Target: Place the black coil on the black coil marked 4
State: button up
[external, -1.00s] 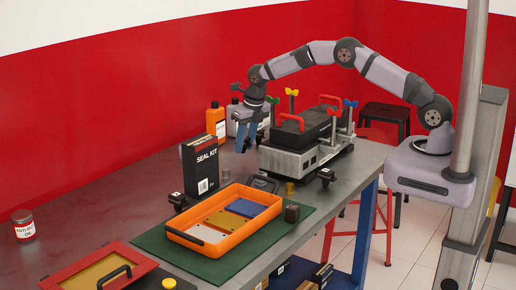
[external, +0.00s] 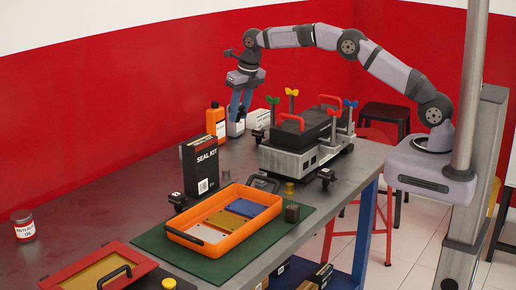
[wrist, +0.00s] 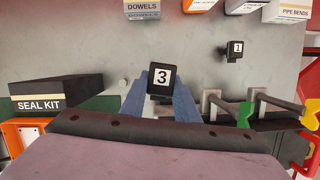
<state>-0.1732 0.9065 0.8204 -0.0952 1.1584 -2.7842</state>
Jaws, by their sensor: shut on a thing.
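A black coil with a white "3" label (wrist: 162,78) sits between the blue fingertips of my gripper (wrist: 160,103) in the wrist view. My gripper (external: 238,108) is shut on it and raised above the far part of the bench, left of the engine block. The coil is hard to make out there. A black coil marked 1 (wrist: 235,48) stands on the bench ahead and to the right. It seems to be the coil (external: 258,136) beside the engine block. Other black coils stand by the seal kit (external: 178,201) and before the engine (external: 326,177). I cannot read a 4 on any.
The engine block (external: 290,157) with red handles and upright wing-headed posts stands right of my gripper. The seal kit box (external: 201,168) is upright at left. An orange bottle (external: 215,122) stands at the back. An orange tray (external: 218,251) lies on a green mat in front.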

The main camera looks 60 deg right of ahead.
jog(key=s+a+r+p, duration=0.2)
jog(key=a+r+p, duration=0.1)
jog(key=r, duration=0.6)
jog(key=m+g+h+p, duration=0.2)
jog(key=m+g+p, duration=0.15)
jog(key=m, duration=1.65)
send_over(332, 171)
jog(key=w+a, duration=0.1)
jog(key=a+x, duration=0.2)
jog(key=x, duration=0.6)
jog(key=m, duration=0.1)
jog(key=m+g, duration=0.1)
jog(key=m, duration=0.1)
jog(key=m+g, duration=0.1)
jog(key=m, duration=0.1)
jog(key=shift+f, duration=0.35)
jog(key=shift+f, duration=0.1)
jog(key=shift+f+p, duration=0.85)
jog(key=shift+f, duration=4.1)
